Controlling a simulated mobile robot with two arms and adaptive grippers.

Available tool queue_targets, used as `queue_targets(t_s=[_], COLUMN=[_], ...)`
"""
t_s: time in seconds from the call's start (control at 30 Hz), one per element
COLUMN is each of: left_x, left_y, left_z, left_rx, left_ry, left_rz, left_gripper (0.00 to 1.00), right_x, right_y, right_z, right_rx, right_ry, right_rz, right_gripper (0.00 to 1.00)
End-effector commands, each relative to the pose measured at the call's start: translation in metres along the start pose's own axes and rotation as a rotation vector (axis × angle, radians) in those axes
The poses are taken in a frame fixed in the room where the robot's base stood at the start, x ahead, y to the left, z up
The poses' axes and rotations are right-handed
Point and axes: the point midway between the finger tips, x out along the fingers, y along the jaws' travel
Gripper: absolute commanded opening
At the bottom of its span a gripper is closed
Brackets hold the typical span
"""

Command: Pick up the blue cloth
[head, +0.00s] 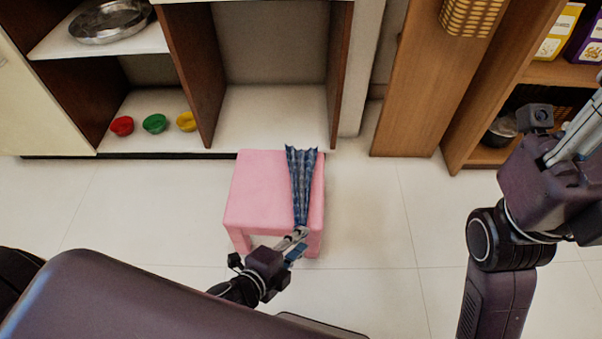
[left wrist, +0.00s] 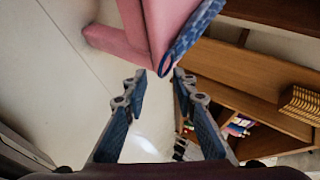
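The blue patterned cloth (head: 301,185) lies over the right part of a pink stool (head: 255,190), fanned out at the far end and narrow at the near edge. In the left wrist view, the cloth (left wrist: 190,35) comes down to a rounded end just ahead of the fingertips. My left gripper (head: 299,234) is at the near edge of the stool, by the cloth's narrow end. In the left wrist view, the left gripper (left wrist: 159,74) is open, with a gap between its fingers and the cloth end close to that gap. My right gripper (head: 580,128) is partly cut off at the right edge.
A low shelf behind the stool holds a red bowl (head: 122,126), a green bowl (head: 154,123) and a yellow bowl (head: 186,121). A metal pan (head: 110,22) sits above them. A wooden cabinet (head: 415,85) stands at the right. The tiled floor (head: 365,225) beside the stool is clear.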

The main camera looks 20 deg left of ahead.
Motion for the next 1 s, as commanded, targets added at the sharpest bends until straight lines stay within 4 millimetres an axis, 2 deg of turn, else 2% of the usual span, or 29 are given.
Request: queue_targets(t_s=[0.07, 0.2, 0.3, 0.77, 0.9, 1.0], left_x=[0.000, 0.000, 0.000, -0.002, -0.006, -0.013], left_y=[0.000, 0.000, 0.000, -0.002, -0.009, -0.020], left_z=[0.000, 0.000, 0.000, -0.001, -0.002, -0.005], left_rx=[0.000, -0.001, -0.001, 0.000, -0.001, -0.001], left_ry=[0.000, 0.000, 0.000, 0.001, 0.000, 0.001], left_rz=[0.000, 0.000, 0.000, -0.001, -0.001, -0.002], left_gripper=[0.23, 0.08, 0.00, 0.00, 0.00, 0.00], right_x=[0.000, 0.000, 0.000, 0.002, 0.006, -0.004], right_y=[0.000, 0.000, 0.000, 0.000, 0.001, 0.003], right_z=[0.000, 0.000, 0.000, 0.000, -0.001, 0.007], right_rx=[0.000, 0.000, 0.000, 0.001, 0.001, 0.005], right_ry=[0.000, 0.000, 0.000, 0.001, 0.002, -0.047], right_rz=[0.000, 0.000, 0.000, 0.000, 0.002, 0.016], right_gripper=[0.29, 0.29, 0.29, 0.29, 0.29, 0.29])
